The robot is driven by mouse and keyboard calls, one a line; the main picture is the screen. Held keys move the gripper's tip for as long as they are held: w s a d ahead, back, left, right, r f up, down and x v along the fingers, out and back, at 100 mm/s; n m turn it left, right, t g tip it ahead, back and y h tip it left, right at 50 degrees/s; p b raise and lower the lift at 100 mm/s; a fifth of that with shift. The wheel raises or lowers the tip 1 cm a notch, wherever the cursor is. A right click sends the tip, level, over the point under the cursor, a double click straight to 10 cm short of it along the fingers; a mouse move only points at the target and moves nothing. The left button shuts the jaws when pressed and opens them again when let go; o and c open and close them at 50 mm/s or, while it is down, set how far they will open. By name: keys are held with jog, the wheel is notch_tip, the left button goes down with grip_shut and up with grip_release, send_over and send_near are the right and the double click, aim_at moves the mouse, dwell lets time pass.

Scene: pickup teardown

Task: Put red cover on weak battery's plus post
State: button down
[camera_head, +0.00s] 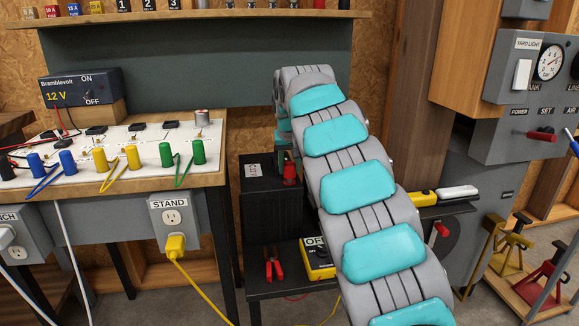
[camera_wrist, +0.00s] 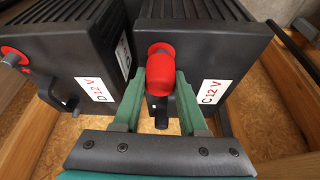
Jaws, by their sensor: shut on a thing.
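The red cover (camera_wrist: 161,70) is a small cylinder between the green fingers of my gripper (camera_wrist: 160,88) in the wrist view. My gripper is shut on it. The cover is at the face of a black battery labelled C 12 V (camera_wrist: 225,60), in front of a red ring there. I cannot tell whether it is seated on a post. A second black battery labelled D 12 V (camera_wrist: 75,45) stands to the left, with a red ring and grey post (camera_wrist: 12,58). In the head view the red cover (camera_head: 290,172) shows beside my arm, and the fingers are mostly hidden.
Wooden rails (camera_wrist: 281,88) flank the batteries. In the head view a bench with coloured posts (camera_head: 132,157) is left. Grey panels (camera_head: 527,100) stand right.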

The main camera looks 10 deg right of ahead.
aim_at(290, 165)
jog(key=shift+f+b, duration=0.45)
jog(key=shift+f, duration=0.45)
dwell(0.3)
jog(key=shift+c, duration=1.8)
grip_release()
jog(key=shift+r, duration=0.15)
jog(key=v, duration=0.7)
jog(key=shift+s+r, duration=0.2)
jog(key=shift+s, duration=0.05)
jog(key=s+f+g, duration=0.2)
jog(key=s+f, duration=0.4)
jog(key=s, duration=1.1)
jog(key=s+f+g, duration=0.2)
jog(key=s+f, duration=0.5)
jog(key=s, duration=1)
jog(key=s+f+n+g, duration=0.1)
jog(key=s+f, duration=0.6)
jog(key=s, duration=1)
jog(key=shift+s+g, duration=0.3)
jog(key=shift+g, duration=0.3)
